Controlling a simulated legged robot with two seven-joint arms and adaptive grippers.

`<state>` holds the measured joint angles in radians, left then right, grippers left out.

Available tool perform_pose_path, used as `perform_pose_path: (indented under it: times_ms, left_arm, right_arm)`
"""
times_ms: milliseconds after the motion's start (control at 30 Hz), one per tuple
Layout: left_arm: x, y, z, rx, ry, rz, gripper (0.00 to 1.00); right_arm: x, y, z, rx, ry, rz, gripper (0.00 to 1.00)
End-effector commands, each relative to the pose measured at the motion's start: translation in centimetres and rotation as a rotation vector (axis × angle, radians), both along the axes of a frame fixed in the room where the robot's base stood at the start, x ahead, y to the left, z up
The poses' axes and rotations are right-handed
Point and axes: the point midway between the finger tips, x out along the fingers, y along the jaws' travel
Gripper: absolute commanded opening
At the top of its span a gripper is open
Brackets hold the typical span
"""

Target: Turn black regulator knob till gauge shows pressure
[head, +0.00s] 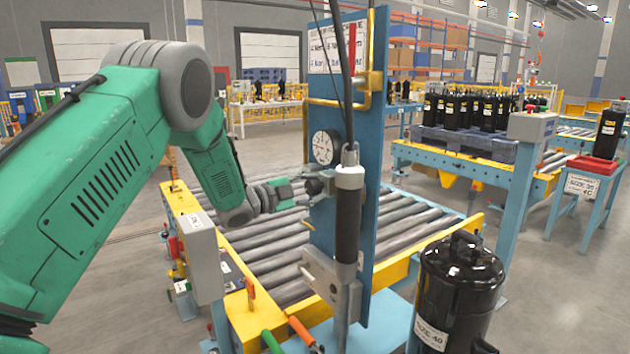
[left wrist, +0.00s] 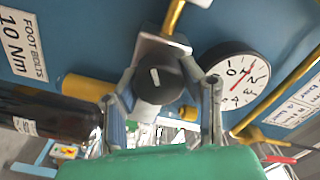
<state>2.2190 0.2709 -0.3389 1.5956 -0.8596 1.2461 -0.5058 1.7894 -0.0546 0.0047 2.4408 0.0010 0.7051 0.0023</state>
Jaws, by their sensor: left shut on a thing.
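The black regulator knob (left wrist: 157,82) has a white mark on its face and sits on a grey regulator body in the left wrist view. My left gripper (left wrist: 160,104) is shut on the knob, with a finger on each side of it. In the head view my left gripper (head: 300,189) reaches the regulator (head: 327,182) on the blue panel. The round white pressure gauge (left wrist: 236,80) is beside the knob; its red needle slants across the dial, and I cannot read the exact value. The gauge (head: 324,147) also shows in the head view. My right gripper is not in view.
The blue panel (head: 381,120) stands over a roller conveyor (head: 270,246). A black hanging tool (head: 347,225) with a cable is just right of the regulator. A black compressor (head: 459,285) stands at the front right. A grey box (head: 199,257) stands below my left arm.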

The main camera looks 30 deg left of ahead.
Motion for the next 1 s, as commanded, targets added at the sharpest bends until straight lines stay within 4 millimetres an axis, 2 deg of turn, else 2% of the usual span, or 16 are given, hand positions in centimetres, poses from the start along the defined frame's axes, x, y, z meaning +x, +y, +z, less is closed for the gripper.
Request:
perform_pose_path:
  times_ms: [100, 400, 1000]
  left_arm:
    - [-0.1, 0.3, -0.1, -0.074, 0.038, 0.007, 0.06]
    - [-0.1, 0.3, -0.3, -0.200, 0.092, 0.005, 0.06]
    - [-0.1, 0.2, -0.6, -0.237, 0.112, 0.005, 0.06]
  right_arm:
    - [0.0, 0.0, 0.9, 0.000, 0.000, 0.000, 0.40]
    - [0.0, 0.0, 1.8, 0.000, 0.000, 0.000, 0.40]
    - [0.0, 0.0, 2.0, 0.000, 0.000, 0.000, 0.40]
